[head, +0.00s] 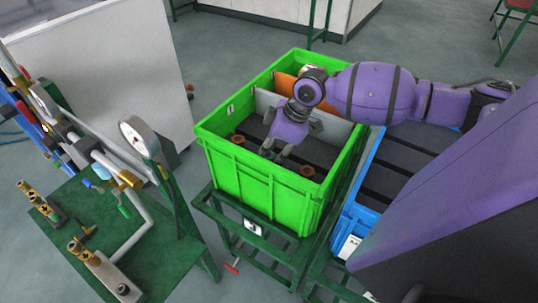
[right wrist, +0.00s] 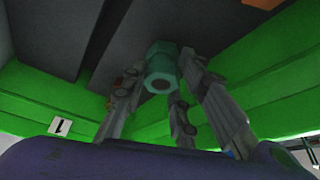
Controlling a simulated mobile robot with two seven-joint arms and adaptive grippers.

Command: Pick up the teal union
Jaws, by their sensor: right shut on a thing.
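My right gripper (head: 272,152) reaches down into the green crate (head: 255,196), inside its walls. In the right wrist view its fingers (right wrist: 165,95) close around the teal union (right wrist: 161,66), a teal piece with a hex collar and an open round end facing the camera. The union lies between the fingers, near their tips, with the dark crate floor beyond it. In the head view the gripper hides the union. I cannot tell whether the union touches the floor. My left gripper is in neither view.
Inside the crate are a grey divider (head: 335,130), an orange panel (head: 284,84) and reddish-brown rings (head: 307,171) on the floor. A blue crate (head: 408,165) stands close on the right. A green bench (head: 150,262) with pipes and a gauge (head: 139,136) stands left.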

